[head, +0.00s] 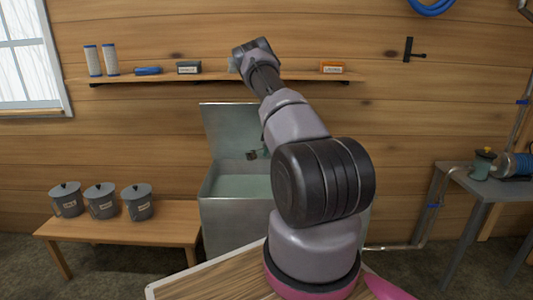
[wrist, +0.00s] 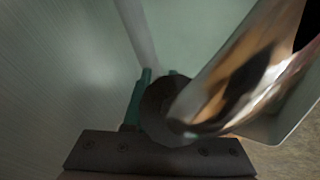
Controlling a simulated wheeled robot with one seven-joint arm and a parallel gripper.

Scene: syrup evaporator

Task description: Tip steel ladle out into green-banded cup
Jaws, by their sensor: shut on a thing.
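My gripper (wrist: 158,76) shows its green fingers at the lower middle of the wrist view, shut on the steel ladle (wrist: 245,80). The ladle's shiny curved metal fills the right side there, with a dark round part beside the fingers. In the head view my gripper (head: 264,152) is small and mostly hidden behind my arm, over the open steel tub (head: 222,208). A small brownish piece shows beside the fingers, too small to tell what it is. I cannot make out a green-banded cup in either view. Whether the ladle holds liquid cannot be told.
Several lidded grey pots (head: 102,202) stand on a wooden bench (head: 175,222) at left. A wall shelf (head: 215,78) holds filters and boxes. My arm hides the tub's right side.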

